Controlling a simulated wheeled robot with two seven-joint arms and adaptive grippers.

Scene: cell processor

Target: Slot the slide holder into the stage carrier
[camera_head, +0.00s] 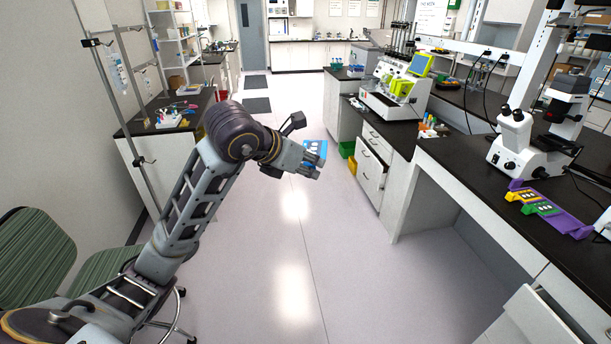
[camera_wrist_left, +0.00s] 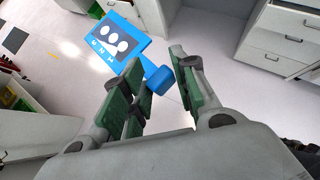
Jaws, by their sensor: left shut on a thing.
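The blue slide holder (camera_head: 316,150) is in the air over the aisle floor, held by my left gripper (camera_head: 309,163). In the left wrist view its flat plate (camera_wrist_left: 103,43) has white openings and small markings, and its blue grip block (camera_wrist_left: 159,79) sits between the green-padded fingers of my left gripper (camera_wrist_left: 157,68). The purple stage carrier (camera_head: 567,220) lies on the right bench, in front of the microscope. It holds a yellow holder (camera_head: 521,195) and a green holder (camera_head: 543,209), with bare purple at its near right end. My right gripper is not in view.
The white microscope (camera_head: 518,150) stands on the black right bench (camera_head: 470,155) behind the carrier. A machine with a green screen (camera_head: 398,90) is farther back. Green chairs (camera_head: 35,255) stand at left. The aisle floor (camera_head: 290,265) is clear; a drawer (camera_head: 530,320) juts out at lower right.

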